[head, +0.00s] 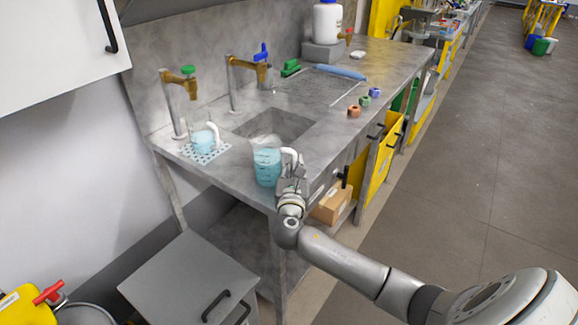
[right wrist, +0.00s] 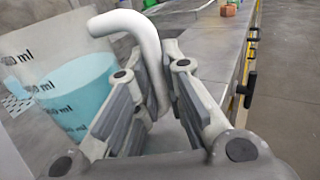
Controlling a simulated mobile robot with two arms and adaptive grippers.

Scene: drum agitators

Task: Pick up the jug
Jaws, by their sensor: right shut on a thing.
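A clear jug (head: 267,166) with light blue liquid and a white handle is at the front edge of the steel counter, in front of the sink. My right gripper (head: 291,182) is at its right side, shut on the handle. In the right wrist view the white handle (right wrist: 136,30) runs down between the two fingers, and the jug's wall (right wrist: 75,90) with "ml" marks is close on the left. The jug looks upright; whether its base touches the counter I cannot tell. My left gripper is not in view.
Behind are the sink (head: 288,125) and taps (head: 252,70). Small coloured pieces (head: 354,111) lie to the right. A cardboard box (head: 331,203) sits below.

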